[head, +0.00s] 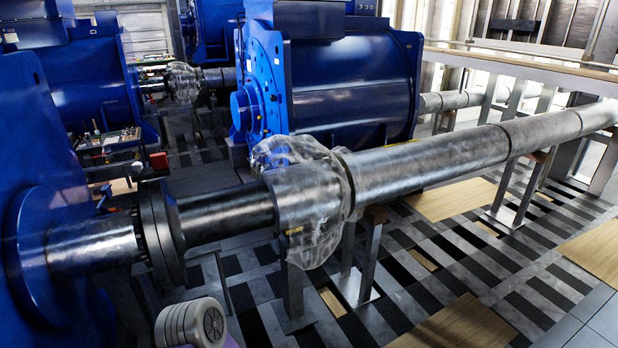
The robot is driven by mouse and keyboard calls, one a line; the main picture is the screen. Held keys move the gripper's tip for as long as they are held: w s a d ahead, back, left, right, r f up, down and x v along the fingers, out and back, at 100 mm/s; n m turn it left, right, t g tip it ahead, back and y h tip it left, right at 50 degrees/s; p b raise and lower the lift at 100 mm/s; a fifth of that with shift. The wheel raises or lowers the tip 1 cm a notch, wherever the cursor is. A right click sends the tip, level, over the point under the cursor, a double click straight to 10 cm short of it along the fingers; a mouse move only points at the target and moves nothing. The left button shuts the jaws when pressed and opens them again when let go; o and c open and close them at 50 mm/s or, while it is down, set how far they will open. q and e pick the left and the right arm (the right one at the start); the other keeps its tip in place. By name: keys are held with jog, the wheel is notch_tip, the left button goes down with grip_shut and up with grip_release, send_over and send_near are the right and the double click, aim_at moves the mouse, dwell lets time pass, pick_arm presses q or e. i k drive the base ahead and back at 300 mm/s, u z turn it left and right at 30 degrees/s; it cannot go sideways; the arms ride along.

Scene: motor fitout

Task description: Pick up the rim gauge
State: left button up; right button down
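I cannot make out a rim gauge in the head view. Several small items, too small to tell apart, lie on a bench (118,168) at the left, between the blue motors and behind the shaft. A dark coupling flange (160,228) sits on the shaft near the left blue motor (40,200), with a ring of bolts around its rim. Neither my left nor my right gripper is in view.
A long steel shaft (430,165) crosses from lower left to upper right on metal stands. Clear wrapping (310,225) covers its middle. Another blue motor (340,90) stands behind it. The slatted floor has wooden panels (455,328) at the lower right. A railing (520,65) runs behind.

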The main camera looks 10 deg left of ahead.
aim_at(160, 167)
jog(key=u, duration=1.05)
jog(key=i, duration=2.25)
jog(key=u, duration=4.25)
